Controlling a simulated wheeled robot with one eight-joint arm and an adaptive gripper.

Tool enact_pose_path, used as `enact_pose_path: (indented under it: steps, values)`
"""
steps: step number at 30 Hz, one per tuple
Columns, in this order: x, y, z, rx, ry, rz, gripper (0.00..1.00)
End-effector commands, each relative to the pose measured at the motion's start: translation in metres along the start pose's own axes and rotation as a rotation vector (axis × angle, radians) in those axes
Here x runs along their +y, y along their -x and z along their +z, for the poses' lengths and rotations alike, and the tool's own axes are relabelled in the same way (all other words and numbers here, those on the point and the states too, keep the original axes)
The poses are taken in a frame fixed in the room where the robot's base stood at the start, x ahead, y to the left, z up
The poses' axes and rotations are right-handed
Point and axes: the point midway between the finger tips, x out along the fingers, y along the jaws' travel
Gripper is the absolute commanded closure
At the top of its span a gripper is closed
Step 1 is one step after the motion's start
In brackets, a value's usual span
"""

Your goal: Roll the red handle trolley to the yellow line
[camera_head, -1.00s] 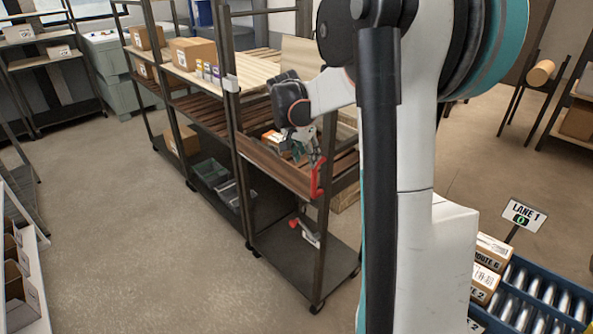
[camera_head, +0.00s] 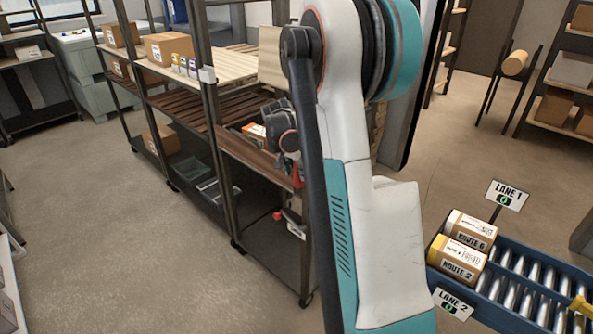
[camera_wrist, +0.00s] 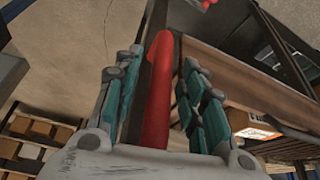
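The trolley is a dark-framed shelf unit on small wheels, with a brown slatted shelf and a dark lower deck (camera_head: 272,248). Its red handle (camera_head: 297,171) is on the front post, mostly hidden behind my arm in the head view. In the wrist view the red handle (camera_wrist: 160,100) stands between the two fingers of my gripper (camera_wrist: 162,70). The fingers are spread on either side, with a gap visible to the right of the handle; contact on the left is unclear. I see no yellow line on the floor.
A red-ended item (camera_head: 290,222) with a label sits low on the trolley. Shelves with cardboard boxes (camera_head: 168,46) adjoin at the back left. A roller conveyor (camera_head: 515,285) with labelled boxes is at the right. The floor (camera_head: 100,230) at the left is open.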

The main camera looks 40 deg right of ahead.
Motion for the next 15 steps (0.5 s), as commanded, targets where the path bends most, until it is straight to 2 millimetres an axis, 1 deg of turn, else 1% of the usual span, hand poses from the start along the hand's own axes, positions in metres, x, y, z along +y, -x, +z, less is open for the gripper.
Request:
enact_pose_path:
  steps: [7,8,9,11,12,13,15]
  values:
    - [-0.0001,-0.0006,0.0,0.0,0.0,0.0,0.62]
    - [-0.0001,-0.0006,0.0,0.0,0.0,0.0,0.67]
    - [-0.0001,-0.0005,0.0,0.0,0.0,0.0,0.76]
    - [-0.0001,-0.0005,0.0,0.0,0.0,0.0,0.89]
    - [-0.0001,-0.0005,0.0,0.0,0.0,0.0,0.98]
    - [-0.0001,-0.0005,0.0,0.0,0.0,0.0,1.0]
    - [-0.0001,-0.0005,0.0001,0.0,0.0,0.0,1.0]
